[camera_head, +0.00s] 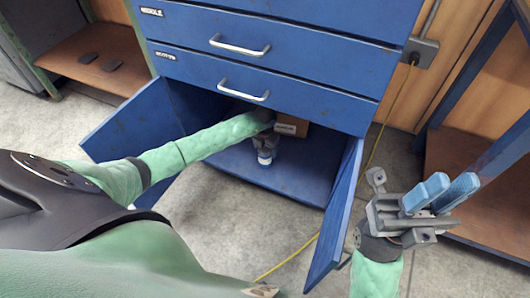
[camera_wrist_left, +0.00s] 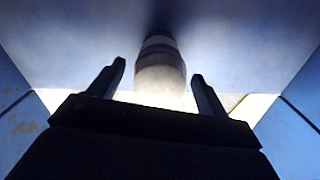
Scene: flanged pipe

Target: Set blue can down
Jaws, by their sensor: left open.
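The can (camera_head: 265,157), white with a blue band, stands upright on the floor of the blue cabinet's lower compartment in the head view. It also shows in the left wrist view (camera_wrist_left: 160,72), pale and shadowed, between and beyond the two fingers. My left gripper (camera_head: 264,141) is inside the compartment, just above and around the can's top in the head view. Its dark fingers (camera_wrist_left: 157,88) are spread, with a gap visible on each side of the can. My right gripper (camera_head: 440,195), with light-blue finger pads, is outside to the right and holds nothing visible; its finger gap is unclear.
A brown box (camera_head: 291,126) stands behind the can, partly hidden. Open cabinet doors flank the compartment at left (camera_head: 125,128) and right (camera_head: 338,215). Drawers with handles (camera_head: 240,47) are above. A yellow cable (camera_head: 290,258) runs along the floor. The compartment floor right of the can is clear.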

